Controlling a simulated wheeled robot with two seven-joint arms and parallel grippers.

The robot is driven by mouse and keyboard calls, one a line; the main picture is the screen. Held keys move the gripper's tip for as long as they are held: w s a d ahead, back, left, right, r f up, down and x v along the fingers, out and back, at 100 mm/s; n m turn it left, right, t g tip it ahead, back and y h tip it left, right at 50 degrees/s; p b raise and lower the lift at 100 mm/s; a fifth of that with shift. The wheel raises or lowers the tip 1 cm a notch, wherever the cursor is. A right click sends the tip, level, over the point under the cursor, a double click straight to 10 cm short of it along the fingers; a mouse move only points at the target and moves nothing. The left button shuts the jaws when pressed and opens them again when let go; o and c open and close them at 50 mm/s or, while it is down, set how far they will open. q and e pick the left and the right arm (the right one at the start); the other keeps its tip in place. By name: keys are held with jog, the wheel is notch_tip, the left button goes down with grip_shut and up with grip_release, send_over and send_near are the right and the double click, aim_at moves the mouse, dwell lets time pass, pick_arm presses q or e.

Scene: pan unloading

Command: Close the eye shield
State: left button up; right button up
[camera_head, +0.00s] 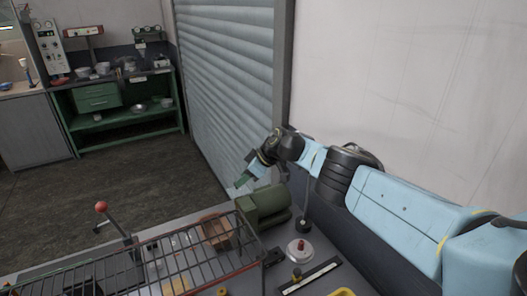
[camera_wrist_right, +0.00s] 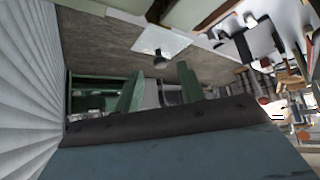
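I cannot pick out the eye shield for certain. A wire grid guard (camera_head: 152,262) with a reddish lower edge spans the machine at the bottom of the head view, and I cannot tell whether it is the shield. A green motor-like cylinder (camera_head: 264,205) sits at its right end. My right gripper (camera_head: 240,183) is above and just left of the green cylinder, pointing down and left. In the right wrist view its two green fingers (camera_wrist_right: 160,84) stand apart with nothing held between them. My left gripper is not in view.
A lever with a red knob (camera_head: 101,207) rises behind the grid. A red button (camera_head: 300,244) is on the machine top. A ribbed shutter (camera_head: 228,85) and a pale wall (camera_head: 400,90) stand close behind my right arm. A green workbench (camera_head: 125,110) is far left, with open floor before it.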

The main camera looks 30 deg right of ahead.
jog(key=shift+s+d+r, duration=0.15)
jog(key=shift+d+r, duration=0.1)
jog(key=shift+r, duration=0.15)
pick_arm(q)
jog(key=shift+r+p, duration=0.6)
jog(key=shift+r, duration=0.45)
pick_arm(e)
jog(key=v, duration=0.9)
jog(key=shift+s+r, duration=0.25)
jog(key=shift+s, duration=0.05)
jog(key=shift+f, duration=0.1)
